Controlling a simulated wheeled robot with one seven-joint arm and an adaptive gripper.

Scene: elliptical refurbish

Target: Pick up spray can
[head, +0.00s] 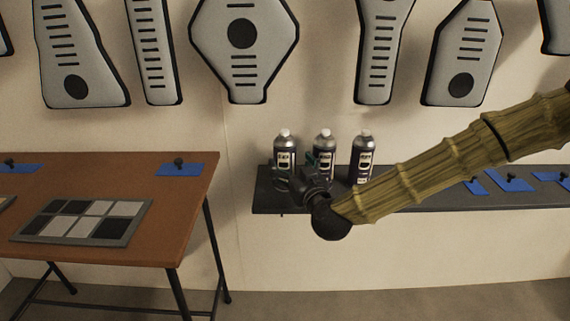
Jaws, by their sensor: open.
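My gripper (303,172) is in front of the left and middle cans and hides the lower part of the middle one. Its fingers point towards the shelf and look dark and small. It is open. I cannot tell whether a finger touches a can.
The dark shelf (440,201) runs along the wall to the right, with several blue pads (511,182) on it. A brown table (125,185) at the left holds a checkered panel (82,221) and blue pads. Grey panels (243,50) hang above. The floor between table and shelf is clear.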

